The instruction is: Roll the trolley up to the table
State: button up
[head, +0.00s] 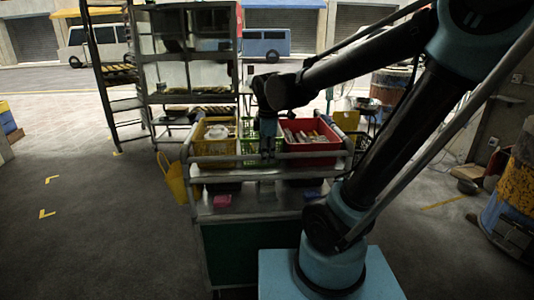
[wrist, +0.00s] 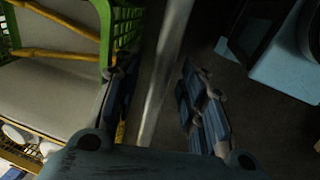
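The trolley (head: 238,207) stands straight ahead of me in the head view, with a grey rail (head: 318,155) along its near side. A yellow crate (head: 213,146), a green crate (head: 248,146) and a red crate (head: 312,149) sit on its top. My gripper (head: 267,152) points down at the middle of the near rail. In the wrist view the rail (wrist: 169,65) runs between the two fingers of my gripper (wrist: 157,68), with gaps on both sides. The gripper is open around the rail. I cannot clearly pick out the table.
A glass-fronted rack (head: 188,60) and a tall shelf ladder (head: 105,85) stand behind the trolley. A yellow bag (head: 175,181) hangs at its left side. A yellow and blue barrel (head: 515,205) stands at the right. The floor at left, with yellow corner marks (head: 47,214), is clear.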

grip_shut()
